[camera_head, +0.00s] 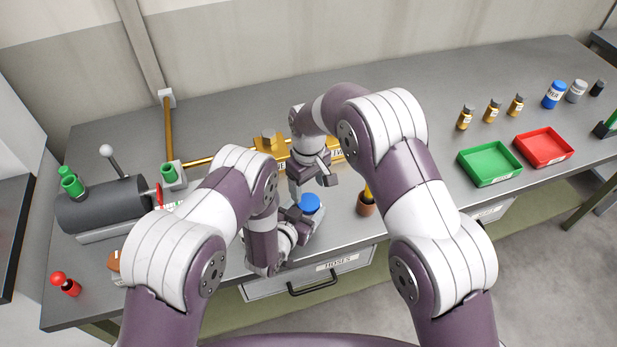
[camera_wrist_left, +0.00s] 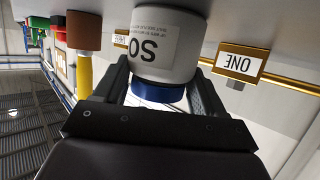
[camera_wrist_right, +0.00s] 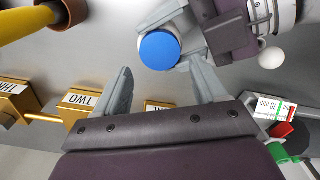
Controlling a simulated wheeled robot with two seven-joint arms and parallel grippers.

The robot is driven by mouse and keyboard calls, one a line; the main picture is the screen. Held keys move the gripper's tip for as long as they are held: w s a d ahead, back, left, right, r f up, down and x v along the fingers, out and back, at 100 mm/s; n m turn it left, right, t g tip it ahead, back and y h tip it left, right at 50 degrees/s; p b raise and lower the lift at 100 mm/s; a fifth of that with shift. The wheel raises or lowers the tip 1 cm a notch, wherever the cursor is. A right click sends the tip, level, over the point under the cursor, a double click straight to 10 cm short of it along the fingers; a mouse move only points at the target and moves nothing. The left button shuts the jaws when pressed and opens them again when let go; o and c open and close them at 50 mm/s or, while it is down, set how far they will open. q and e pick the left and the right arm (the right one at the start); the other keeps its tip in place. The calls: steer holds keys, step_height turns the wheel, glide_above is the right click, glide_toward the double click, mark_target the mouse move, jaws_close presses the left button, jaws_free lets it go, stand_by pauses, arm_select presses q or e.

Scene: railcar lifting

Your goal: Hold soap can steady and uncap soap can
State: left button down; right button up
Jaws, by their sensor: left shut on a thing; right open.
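The soap can is a pale grey can with a label reading "SO" in the left wrist view (camera_wrist_left: 165,45). It has a blue cap, seen in the head view (camera_head: 309,202), the left wrist view (camera_wrist_left: 155,93) and the right wrist view (camera_wrist_right: 159,50). My left gripper (camera_head: 301,214) is shut on the can, with one finger on each side of it. My right gripper (camera_head: 320,178) is open and empty above and behind the can. In the right wrist view the cap lies just beyond its two spread fingertips (camera_wrist_right: 163,78), apart from them.
A brown pot with a yellow-handled tool (camera_head: 366,207) stands right of the can. Brass blocks with number labels (camera_head: 268,142) line a pipe behind it. A grey cylinder machine (camera_head: 105,205) is at left. Green (camera_head: 489,166) and red (camera_head: 544,147) trays are at right.

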mark_target(309, 202)
step_height(309, 202, down, 6)
steer(key=shift+r, duration=0.15)
steer(key=c, duration=0.9)
steer(key=n, duration=0.5)
steer(key=shift+c, duration=0.2)
steer(key=n, duration=0.4)
steer(key=shift+n, duration=0.4)
steer(key=o, duration=1.2)
steer(key=shift+c, duration=0.2)
